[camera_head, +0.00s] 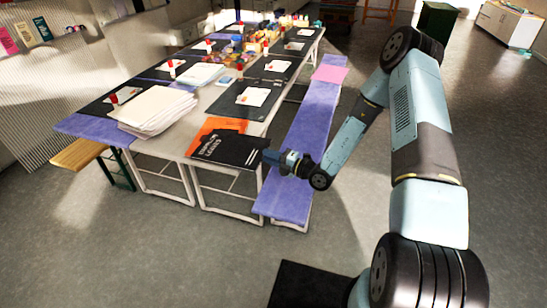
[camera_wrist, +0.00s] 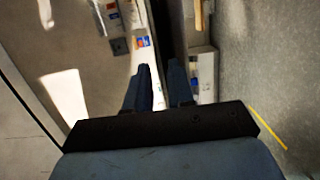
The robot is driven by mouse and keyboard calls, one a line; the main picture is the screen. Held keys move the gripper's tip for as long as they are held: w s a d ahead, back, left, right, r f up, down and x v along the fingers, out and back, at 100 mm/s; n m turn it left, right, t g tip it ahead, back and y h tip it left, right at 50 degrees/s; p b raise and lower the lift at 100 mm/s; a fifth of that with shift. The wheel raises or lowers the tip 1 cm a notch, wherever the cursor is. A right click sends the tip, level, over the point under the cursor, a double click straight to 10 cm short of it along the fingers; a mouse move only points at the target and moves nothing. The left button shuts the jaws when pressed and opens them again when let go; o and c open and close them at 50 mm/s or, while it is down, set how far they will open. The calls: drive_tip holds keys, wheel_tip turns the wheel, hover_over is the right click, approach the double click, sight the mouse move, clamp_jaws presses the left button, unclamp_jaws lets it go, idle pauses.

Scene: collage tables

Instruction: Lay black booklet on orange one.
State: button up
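The black booklet (camera_head: 228,148), with pale lettering on its cover, is at the near end of the long table, level or nearly so. In the head view it covers the near part of the orange booklet (camera_head: 222,123), whose far part shows beyond it. I cannot tell whether the two touch. My gripper (camera_head: 268,156) reaches in from the right and is shut on the black booklet's right edge. In the wrist view my gripper's fingers (camera_wrist: 160,75) are close together, with a dark strip, seemingly the booklet edge-on, between them.
A thick stack of white paper (camera_head: 155,108) lies left of the booklets. A black mat (camera_head: 262,110) with white sheets is beyond them. The purple bench (camera_head: 300,150) runs along the table's right side. Coloured supplies (camera_head: 262,40) crowd the far end. Open floor lies to the right.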

drive_tip(key=shift+o, duration=0.7)
drive_tip(key=v, duration=1.2)
drive_tip(key=s+a+r+n+g+h, duration=0.1)
drive_tip(key=s+r+n+g+h, duration=0.1)
drive_tip(key=s+r+n+g, duration=0.4)
drive_tip(key=s+r+n+g+h, duration=0.1)
drive_tip(key=s+r+n, duration=0.1)
drive_tip(key=r+n, duration=0.75)
drive_tip(key=s+a+r+n+g+h, duration=0.1)
drive_tip(key=s+r+n+g+h, duration=0.1)
drive_tip(key=s+r+n+g, duration=0.5)
drive_tip(key=s+d+r+n+t+h, duration=0.5)
drive_tip(key=r+n, duration=0.3)
drive_tip(key=n, duration=0.2)
drive_tip(key=s+d+r+n+t+h, duration=0.5)
drive_tip(key=s+d+r+n, duration=0.2)
drive_tip(key=d+r+n, duration=0.1)
drive_tip(key=shift+r+n, duration=0.75)
drive_tip(key=shift+n, duration=0.2)
drive_tip(key=shift+d, duration=0.1)
